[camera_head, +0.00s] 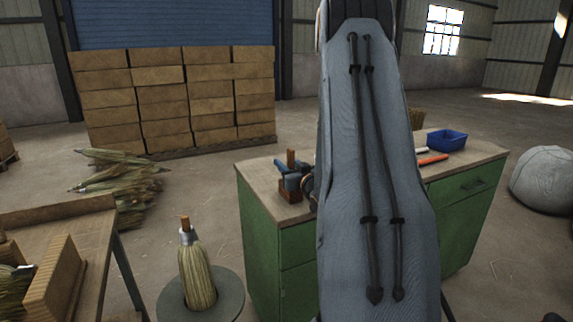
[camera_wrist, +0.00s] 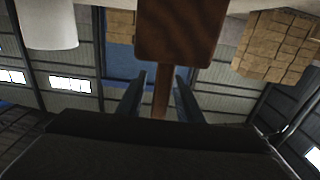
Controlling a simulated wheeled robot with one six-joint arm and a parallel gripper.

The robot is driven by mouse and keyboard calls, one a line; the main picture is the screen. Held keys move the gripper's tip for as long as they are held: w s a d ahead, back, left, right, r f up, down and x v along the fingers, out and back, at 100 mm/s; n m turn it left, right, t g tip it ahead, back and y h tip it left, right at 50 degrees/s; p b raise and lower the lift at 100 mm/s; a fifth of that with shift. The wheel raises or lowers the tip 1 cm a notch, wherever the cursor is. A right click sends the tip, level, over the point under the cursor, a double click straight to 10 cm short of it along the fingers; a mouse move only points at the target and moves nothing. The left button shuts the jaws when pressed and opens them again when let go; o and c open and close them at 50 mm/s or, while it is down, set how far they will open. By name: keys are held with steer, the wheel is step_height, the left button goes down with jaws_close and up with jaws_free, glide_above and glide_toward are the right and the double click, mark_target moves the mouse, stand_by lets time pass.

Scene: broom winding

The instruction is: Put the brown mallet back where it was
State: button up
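The brown mallet (camera_head: 289,191) stands head down at the left end of the green workbench (camera_head: 262,190), with its handle (camera_head: 291,158) pointing up. Its head seems to rest on the bench top. In the wrist view the mallet head (camera_wrist: 180,32) is at the top and the handle (camera_wrist: 161,95) runs down from it. My gripper (camera_head: 288,176) is at the handle, just above the head. In the wrist view the fingers (camera_wrist: 161,78) lie on either side of the handle with gaps showing, so they look open. My arm hides the bench's middle.
A blue bin (camera_head: 447,139) and an orange-handled tool (camera_head: 432,159) lie on the bench's right side. A broom head (camera_head: 197,275) stands on a round base in front. A wooden table (camera_head: 75,225) is at left; stacked boxes (camera_head: 185,90) stand behind. A grey sack (camera_head: 545,180) is at right.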

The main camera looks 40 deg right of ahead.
steer(key=shift+r, duration=0.2)
steer(key=b+v, duration=0.2)
steer(key=v, duration=1)
steer(key=shift+b, duration=0.3)
steer(key=shift+f, duration=0.1)
